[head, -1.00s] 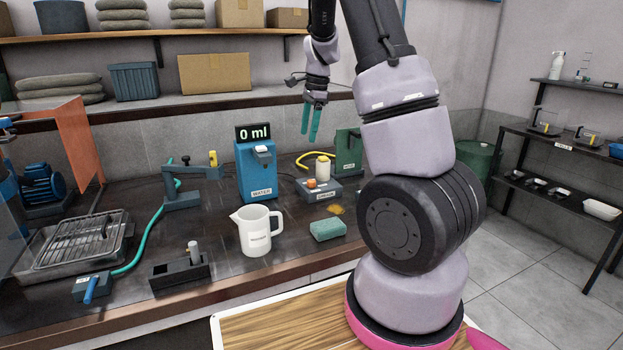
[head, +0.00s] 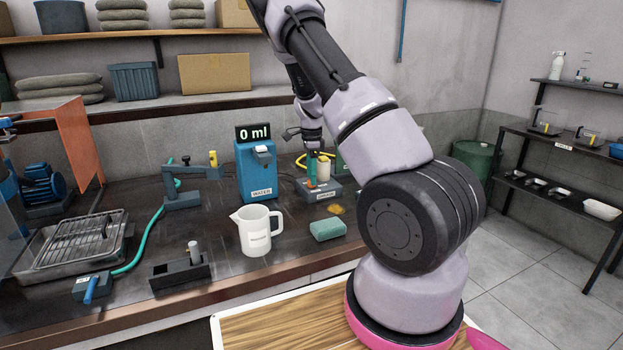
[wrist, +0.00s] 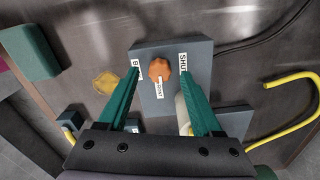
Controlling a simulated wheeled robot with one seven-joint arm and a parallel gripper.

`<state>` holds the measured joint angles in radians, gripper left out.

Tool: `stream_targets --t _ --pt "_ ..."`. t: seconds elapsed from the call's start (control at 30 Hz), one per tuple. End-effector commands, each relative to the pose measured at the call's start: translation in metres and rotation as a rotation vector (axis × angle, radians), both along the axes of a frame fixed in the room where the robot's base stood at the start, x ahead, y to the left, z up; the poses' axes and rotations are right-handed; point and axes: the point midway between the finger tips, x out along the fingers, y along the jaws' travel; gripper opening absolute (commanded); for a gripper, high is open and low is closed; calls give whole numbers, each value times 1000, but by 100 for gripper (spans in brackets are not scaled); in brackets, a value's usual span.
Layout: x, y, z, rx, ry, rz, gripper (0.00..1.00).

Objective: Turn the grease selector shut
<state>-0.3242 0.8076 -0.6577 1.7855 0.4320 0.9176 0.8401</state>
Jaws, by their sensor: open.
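The grease selector is a grey box (head: 328,189) on the bench, with an orange lobed knob (wrist: 159,69) on top. In the wrist view a white tab extends from the knob toward the bottom of the picture. A SHUT label (wrist: 183,61) lies right of the knob. Another label, partly covered and starting with B, lies left. My gripper (wrist: 159,73) has teal fingers, open on either side of the knob with gaps on both sides. In the head view my gripper (head: 318,172) is just above the box; whether its tips reach knob height is unclear.
A cream bottle (head: 324,168) stands close behind the knob, partly hidden by my right finger in the wrist view. A yellow hose (wrist: 292,80) curves beside the box. The blue water dispenser (head: 256,172), white jug (head: 254,235) and green sponge (head: 328,229) stand nearby.

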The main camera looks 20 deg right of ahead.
Motion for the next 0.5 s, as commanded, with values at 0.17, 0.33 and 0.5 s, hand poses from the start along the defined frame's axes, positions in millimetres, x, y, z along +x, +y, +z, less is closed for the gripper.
stream_targets --t 0.17,0.33,0.5 --pt "0 -1 -14 0 0 -1 66" --pt "0 -1 -16 0 -1 -1 66" --pt "0 -1 -16 0 0 0 51"
